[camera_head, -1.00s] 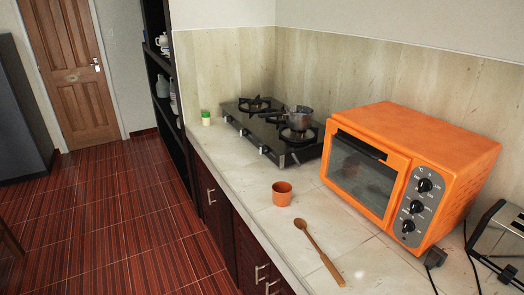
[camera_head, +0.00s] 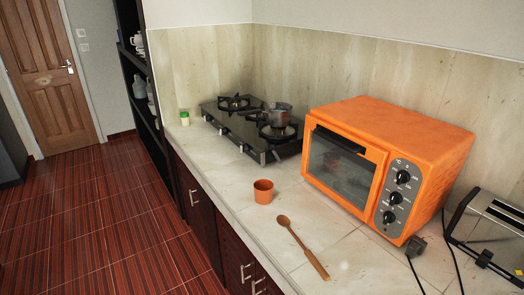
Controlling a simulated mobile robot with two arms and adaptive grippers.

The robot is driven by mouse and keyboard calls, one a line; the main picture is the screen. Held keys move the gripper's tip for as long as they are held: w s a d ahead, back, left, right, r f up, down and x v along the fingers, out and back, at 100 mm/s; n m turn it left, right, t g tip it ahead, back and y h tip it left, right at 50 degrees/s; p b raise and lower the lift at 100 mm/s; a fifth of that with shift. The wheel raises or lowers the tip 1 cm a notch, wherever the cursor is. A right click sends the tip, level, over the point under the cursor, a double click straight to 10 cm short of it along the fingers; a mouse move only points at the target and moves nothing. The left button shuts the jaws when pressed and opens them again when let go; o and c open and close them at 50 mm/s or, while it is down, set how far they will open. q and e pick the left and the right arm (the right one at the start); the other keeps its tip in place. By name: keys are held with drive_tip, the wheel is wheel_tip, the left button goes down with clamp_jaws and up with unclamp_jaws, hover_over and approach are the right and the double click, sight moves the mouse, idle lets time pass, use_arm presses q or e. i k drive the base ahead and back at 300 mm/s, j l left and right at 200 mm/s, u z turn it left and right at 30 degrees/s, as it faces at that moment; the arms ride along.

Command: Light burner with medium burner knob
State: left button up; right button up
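A black gas stove (camera_head: 225,118) sits on the far part of the stone counter against the wall. It has two visible burners, the rear-left burner (camera_head: 236,101) bare and the nearer burner (camera_head: 277,132) beside or partly under a small metal pot (camera_head: 278,115). Several small silver knobs (camera_head: 243,147) line its front edge; I cannot tell which is the medium burner knob. No flame shows on the stove. Neither of my grippers is in view.
An orange toaster oven (camera_head: 390,165) stands right of the stove. An orange cup (camera_head: 263,191) and a wooden spoon (camera_head: 302,247) lie in front on the counter (camera_head: 225,178). A toaster (camera_head: 492,235) is at the right. Red floor (camera_head: 110,215) is open along the cabinets.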

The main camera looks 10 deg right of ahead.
sight(244, 147)
drive_tip(key=i+j+z, duration=0.5)
drive_tip(key=j, duration=0.2)
drive_tip(key=j+z, duration=0.3)
drive_tip(key=i+j, duration=0.05)
drive_tip(key=j, duration=0.05)
